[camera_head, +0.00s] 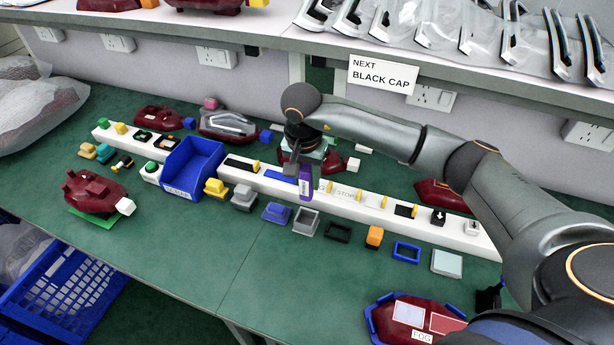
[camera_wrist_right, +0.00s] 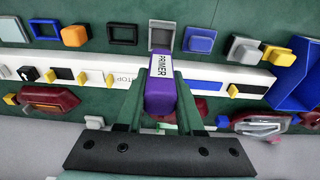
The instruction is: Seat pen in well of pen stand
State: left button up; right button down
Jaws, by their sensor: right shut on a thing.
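My right gripper (camera_head: 303,168) is shut on a purple block-shaped pen (camera_head: 305,186) with a white label. In the right wrist view the pen (camera_wrist_right: 161,88) sits between the two green-tinted fingers (camera_wrist_right: 160,105) and its label reads PRIMER. The pen hangs at the white rail; whether it touches the rail is unclear. A grey open-topped holder (camera_head: 306,222), perhaps the pen stand, stands on the green table just in front. In the wrist view this holder (camera_wrist_right: 162,30) lies just beyond the pen's labelled end, partly hidden by it. My left gripper is not in view.
The long white rail (camera_head: 270,186) carries small coloured parts and yellow tabs. A blue bin (camera_head: 192,165) stands left of the gripper. Blue, black and orange pieces line the front of the rail. A dark red lamp (camera_head: 412,318) is front right. The front middle table is clear.

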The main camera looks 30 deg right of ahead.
aim_at(307, 195)
jog(key=shift+f+b, duration=0.25)
jog(key=shift+b, duration=0.15)
jog(key=shift+f+b, duration=2.15)
jog(key=shift+f, duration=0.4)
jog(key=shift+b, duration=0.3)
jog(key=shift+f, duration=0.15)
jog(key=shift+f+b, duration=1.35)
